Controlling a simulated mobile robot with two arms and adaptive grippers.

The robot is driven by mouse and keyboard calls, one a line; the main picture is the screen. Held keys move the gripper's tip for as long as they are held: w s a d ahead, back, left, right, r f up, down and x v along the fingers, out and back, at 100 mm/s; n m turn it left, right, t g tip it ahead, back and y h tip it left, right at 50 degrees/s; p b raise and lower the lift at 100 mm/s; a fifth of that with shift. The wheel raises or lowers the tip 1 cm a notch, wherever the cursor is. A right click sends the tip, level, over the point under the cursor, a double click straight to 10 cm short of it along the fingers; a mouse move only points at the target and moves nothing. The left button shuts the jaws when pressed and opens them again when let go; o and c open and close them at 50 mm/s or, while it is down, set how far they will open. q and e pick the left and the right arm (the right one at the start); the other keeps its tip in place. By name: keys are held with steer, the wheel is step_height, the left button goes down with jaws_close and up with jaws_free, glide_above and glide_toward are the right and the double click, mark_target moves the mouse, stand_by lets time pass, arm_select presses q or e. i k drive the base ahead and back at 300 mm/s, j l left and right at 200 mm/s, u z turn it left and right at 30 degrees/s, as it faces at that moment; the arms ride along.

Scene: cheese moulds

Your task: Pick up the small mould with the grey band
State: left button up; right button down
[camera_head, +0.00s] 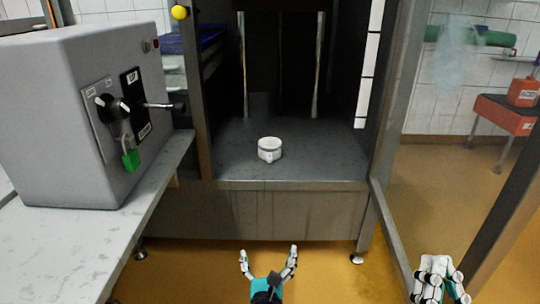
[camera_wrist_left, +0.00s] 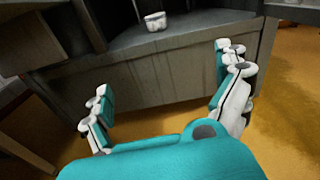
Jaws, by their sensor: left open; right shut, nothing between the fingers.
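A small white mould (camera_head: 269,150) stands upright on the dark metal shelf (camera_head: 320,160) of the cabinet, near its front edge. It also shows in the left wrist view (camera_wrist_left: 155,21), at the top. My left gripper (camera_head: 269,257) is open and empty, in front of the cabinet and apart from the mould. Its two spread fingers show in the left wrist view (camera_wrist_left: 165,88). My right gripper (camera_head: 441,268) is shut and empty at the lower right.
A grey machine box (camera_head: 90,110) with a lever and green padlock stands on a metal table (camera_head: 130,225) at the left. Metal posts frame the cabinet opening. An open door frame (camera_head: 400,110) stands at the right. The shelf around the mould is clear.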

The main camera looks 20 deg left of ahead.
mark_target(270, 152)
steer(key=i+j, duration=0.15)
steer(key=i, duration=0.25)
steer(key=i+j, duration=0.2)
steer(key=i, duration=0.2)
steer(key=i+j, duration=0.15)
steer(key=i, duration=0.2)
